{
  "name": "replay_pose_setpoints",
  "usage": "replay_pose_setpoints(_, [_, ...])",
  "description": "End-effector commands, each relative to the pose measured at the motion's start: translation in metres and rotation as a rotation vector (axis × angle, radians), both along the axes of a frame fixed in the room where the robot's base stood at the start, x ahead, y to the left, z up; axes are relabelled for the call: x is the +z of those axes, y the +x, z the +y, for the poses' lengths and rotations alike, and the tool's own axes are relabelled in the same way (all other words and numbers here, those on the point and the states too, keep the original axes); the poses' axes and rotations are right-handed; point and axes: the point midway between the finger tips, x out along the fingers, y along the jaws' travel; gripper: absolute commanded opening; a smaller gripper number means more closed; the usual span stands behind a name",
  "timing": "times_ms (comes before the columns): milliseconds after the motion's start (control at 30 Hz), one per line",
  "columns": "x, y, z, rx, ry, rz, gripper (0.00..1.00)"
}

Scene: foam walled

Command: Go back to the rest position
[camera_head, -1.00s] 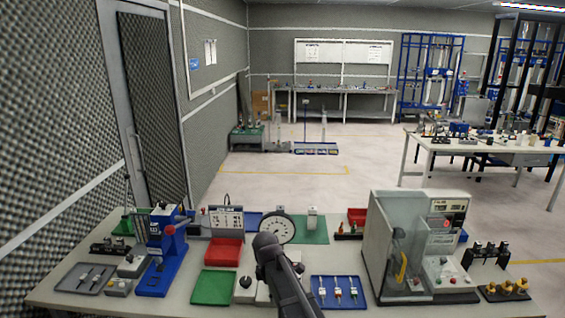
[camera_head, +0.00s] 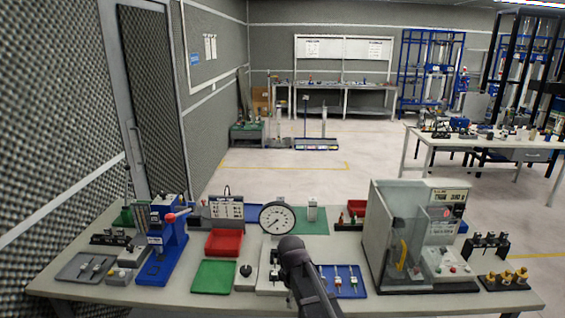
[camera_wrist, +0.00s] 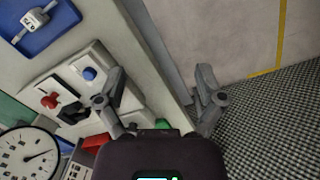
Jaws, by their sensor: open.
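My gripper (camera_wrist: 160,85) is open in the wrist view, its two grey fingers spread apart with nothing between them. It is above the near edge of the bench (camera_head: 190,298); bench top and floor show beyond the fingers. In the head view my dark arm rises at the bottom centre, in front of the dial gauge (camera_head: 277,218) and beside the blue tray (camera_head: 352,289). The gripper itself cannot be made out there. The dial gauge also shows at the lower left of the wrist view (camera_wrist: 28,155).
A blue press (camera_head: 165,245) stands left and a clear-walled machine (camera_head: 400,240) right. Red (camera_head: 223,243) and green (camera_head: 213,276) trays lie left of my arm. Button boxes (camera_wrist: 90,75) are close to the left finger. Open floor (camera_head: 290,170) lies behind the bench.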

Motion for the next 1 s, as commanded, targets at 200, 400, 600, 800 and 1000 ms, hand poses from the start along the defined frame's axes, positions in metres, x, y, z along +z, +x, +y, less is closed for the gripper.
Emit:
replay_pose_setpoints(200, [-0.030, -0.036, -0.051, -0.351, 0.021, -0.020, 0.87])
replay_pose_setpoints(400, [-0.053, -0.069, -0.094, -0.713, 0.041, -0.036, 0.87])
replay_pose_setpoints(600, [-0.069, -0.095, -0.122, -0.995, 0.058, -0.045, 0.87])
replay_pose_setpoints(800, [-0.073, -0.104, -0.133, -1.115, 0.063, -0.049, 0.87])
replay_pose_setpoints(1000, [-0.073, -0.104, -0.133, -1.126, 0.064, -0.049, 0.87])
